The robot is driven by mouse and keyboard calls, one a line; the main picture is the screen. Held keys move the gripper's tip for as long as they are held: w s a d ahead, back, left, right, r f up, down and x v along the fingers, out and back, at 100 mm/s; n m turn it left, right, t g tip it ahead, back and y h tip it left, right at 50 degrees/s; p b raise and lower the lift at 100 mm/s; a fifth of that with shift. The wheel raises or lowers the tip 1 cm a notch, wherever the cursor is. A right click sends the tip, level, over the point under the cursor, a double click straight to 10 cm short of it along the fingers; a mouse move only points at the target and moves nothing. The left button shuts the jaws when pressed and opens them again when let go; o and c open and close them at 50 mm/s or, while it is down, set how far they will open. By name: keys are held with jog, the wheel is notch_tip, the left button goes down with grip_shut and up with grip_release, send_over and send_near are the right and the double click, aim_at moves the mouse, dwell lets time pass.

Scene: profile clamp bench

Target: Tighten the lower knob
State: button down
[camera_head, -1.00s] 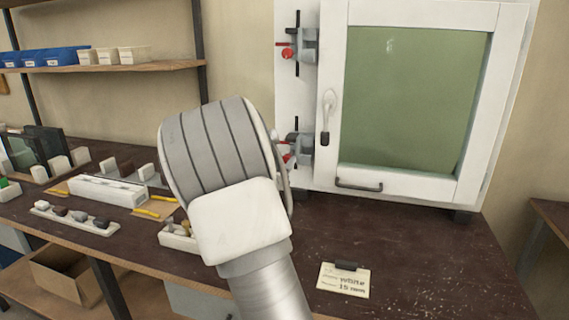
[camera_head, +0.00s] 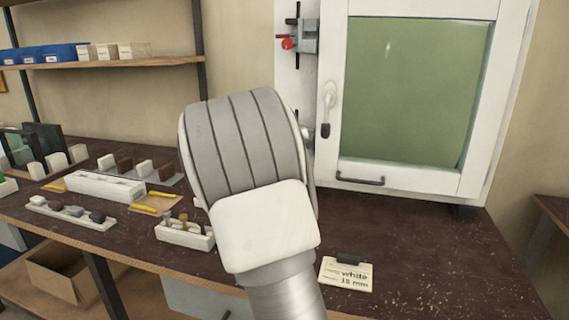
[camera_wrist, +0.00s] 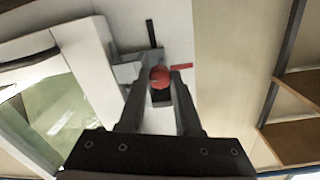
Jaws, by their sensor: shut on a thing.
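The lower knob (camera_wrist: 159,76) is a red ball on a grey clamp (camera_wrist: 128,69) on the white frame's side. In the wrist view it sits between the fingertips of my gripper (camera_wrist: 160,86), which is shut on it. A short red bar (camera_wrist: 182,66) sticks out to the right of the knob, and a black rod (camera_wrist: 151,33) shows beyond it. In the head view my wrist hides the lower clamp and the fingers. The upper clamp (camera_head: 303,37) with its red knob (camera_head: 288,43) is in plain sight above and is not touched.
A white cabinet with a green window (camera_head: 410,95) has a door handle (camera_head: 328,108) close to the right of my wrist. A card (camera_head: 345,274) lies on the dark bench (camera_head: 430,260). Small trays (camera_head: 186,234) stand to the left. The bench's right part is clear.

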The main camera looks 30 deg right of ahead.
jog(key=shift+m+b, duration=1.15)
jog(key=shift+m, duration=0.45)
jog(key=c, duration=0.6)
grip_release()
jog(key=p+v, duration=0.3)
jog(key=v, duration=1.4)
jog(key=shift+s, duration=0.2)
jog(key=shift+a, duration=0.15)
